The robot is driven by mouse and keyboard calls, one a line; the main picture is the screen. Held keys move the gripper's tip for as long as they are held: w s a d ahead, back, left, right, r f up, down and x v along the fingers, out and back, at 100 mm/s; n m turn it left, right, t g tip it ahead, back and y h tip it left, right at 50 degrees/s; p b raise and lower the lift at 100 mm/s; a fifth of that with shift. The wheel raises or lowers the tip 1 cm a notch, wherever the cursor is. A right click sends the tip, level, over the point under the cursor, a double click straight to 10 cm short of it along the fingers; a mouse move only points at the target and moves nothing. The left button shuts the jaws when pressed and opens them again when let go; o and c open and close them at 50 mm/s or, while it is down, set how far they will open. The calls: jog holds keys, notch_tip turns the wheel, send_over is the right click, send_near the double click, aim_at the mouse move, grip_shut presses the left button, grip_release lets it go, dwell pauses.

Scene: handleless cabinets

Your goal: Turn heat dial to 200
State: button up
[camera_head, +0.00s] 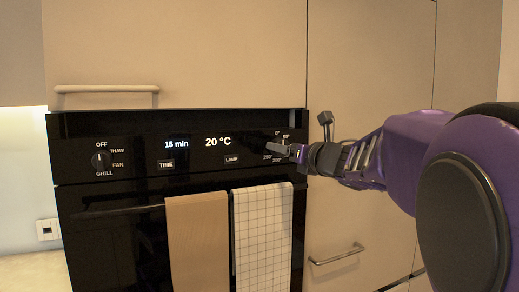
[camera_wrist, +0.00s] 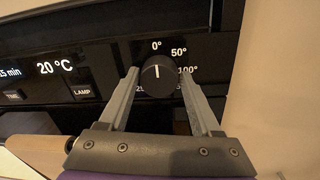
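The heat dial (camera_wrist: 158,73) is a round black knob on the oven's control panel, with its white mark pointing up at 0°. Labels 50° and 100° show to its right; the lower labels are partly hidden by my fingers. The display (camera_head: 218,142) reads 20 °C. My gripper (camera_wrist: 159,75) is open, with one fingertip on each side of the dial; I cannot tell whether they touch it. In the head view my gripper (camera_head: 285,148) covers the dial at the panel's right end.
A mode knob (camera_head: 101,160), a TIME button (camera_head: 167,164) and a LAMP button (camera_head: 231,159) sit on the panel. A brown towel (camera_head: 197,240) and a checked towel (camera_head: 262,235) hang below on the oven handle (camera_head: 120,209). A cabinet front (camera_head: 345,60) stands to the right.

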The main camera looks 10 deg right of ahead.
jog(key=c, duration=0.9)
